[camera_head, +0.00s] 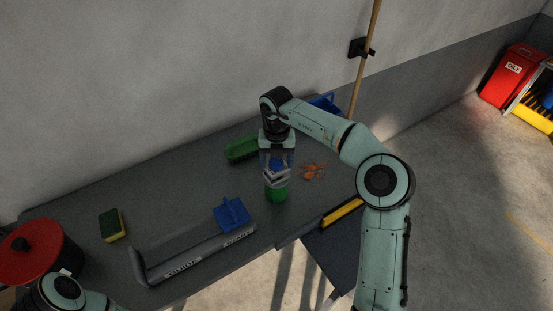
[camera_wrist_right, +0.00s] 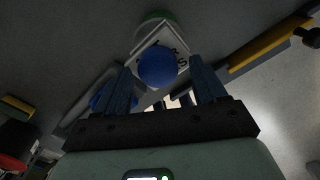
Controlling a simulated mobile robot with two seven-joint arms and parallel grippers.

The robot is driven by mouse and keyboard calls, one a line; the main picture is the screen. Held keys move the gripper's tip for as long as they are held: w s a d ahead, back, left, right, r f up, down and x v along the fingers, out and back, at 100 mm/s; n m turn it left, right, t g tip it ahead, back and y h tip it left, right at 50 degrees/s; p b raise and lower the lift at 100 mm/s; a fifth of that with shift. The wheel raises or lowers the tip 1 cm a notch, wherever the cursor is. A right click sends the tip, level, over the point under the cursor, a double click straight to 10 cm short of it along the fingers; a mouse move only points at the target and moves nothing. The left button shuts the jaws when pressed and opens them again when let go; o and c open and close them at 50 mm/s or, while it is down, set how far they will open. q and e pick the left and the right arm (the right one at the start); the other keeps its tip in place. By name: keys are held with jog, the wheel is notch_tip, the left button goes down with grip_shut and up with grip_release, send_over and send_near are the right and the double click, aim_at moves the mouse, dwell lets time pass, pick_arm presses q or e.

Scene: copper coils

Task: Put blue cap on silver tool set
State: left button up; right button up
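My right gripper (camera_head: 276,168) points down over a green can-like object (camera_head: 277,192) with a pale silver piece at its top. In the right wrist view, its two fingers (camera_wrist_right: 162,75) are apart. A round blue piece (camera_wrist_right: 157,67), perhaps the blue cap, lies between the fingertips with gaps at both sides. It shows as a small blue patch in the head view (camera_head: 277,164). A pale lettered surface (camera_wrist_right: 178,44) lies behind it. A long grey tray-like piece (camera_head: 195,258), perhaps the silver tool set, lies at the table's front. My left gripper is out of view.
A blue handled piece (camera_head: 232,213) rests by the grey piece's right end. A green brush-like item (camera_head: 241,149), orange bits (camera_head: 312,171), a sponge (camera_head: 112,225) and a red-lidded pot (camera_head: 35,250) are on the table. A yellow bar (camera_head: 342,211) lies right of the can.

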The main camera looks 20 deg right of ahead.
aim_at(276, 162)
jog(key=shift+r, duration=0.1)
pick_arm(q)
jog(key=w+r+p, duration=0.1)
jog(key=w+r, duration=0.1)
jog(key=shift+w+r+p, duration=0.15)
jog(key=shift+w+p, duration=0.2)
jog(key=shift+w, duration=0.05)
pick_arm(e)
notch_tip(276, 162, up, 12)
